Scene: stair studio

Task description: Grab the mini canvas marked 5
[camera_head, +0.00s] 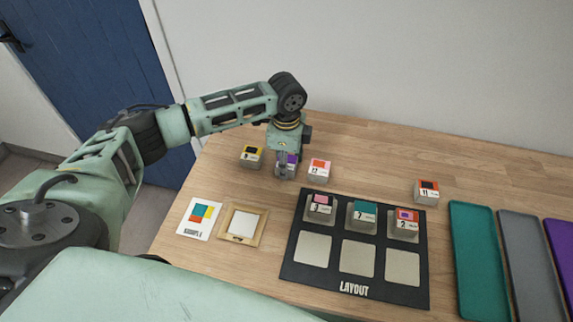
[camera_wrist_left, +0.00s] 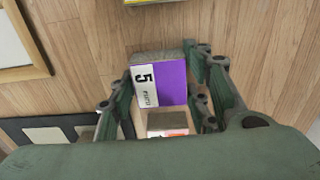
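The mini canvas marked 5 (camera_wrist_left: 165,85) is a small block with a purple and white face. In the left wrist view it lies between the two fingers of my left gripper (camera_wrist_left: 160,90). The fingers are very close to its sides, and I cannot tell whether they press on it. In the head view my left gripper (camera_head: 286,165) points down over the purple block (camera_head: 292,158) and partly hides it. The block appears to be at table level. My right gripper is not in view.
A yellow canvas (camera_head: 251,156) stands close on the left and canvas 12 (camera_head: 320,170) close on the right. Canvas 11 (camera_head: 427,192) is farther right. The black layout board (camera_head: 292,262) holds three canvases in its back row. Coloured trays (camera_head: 478,270) lie at right.

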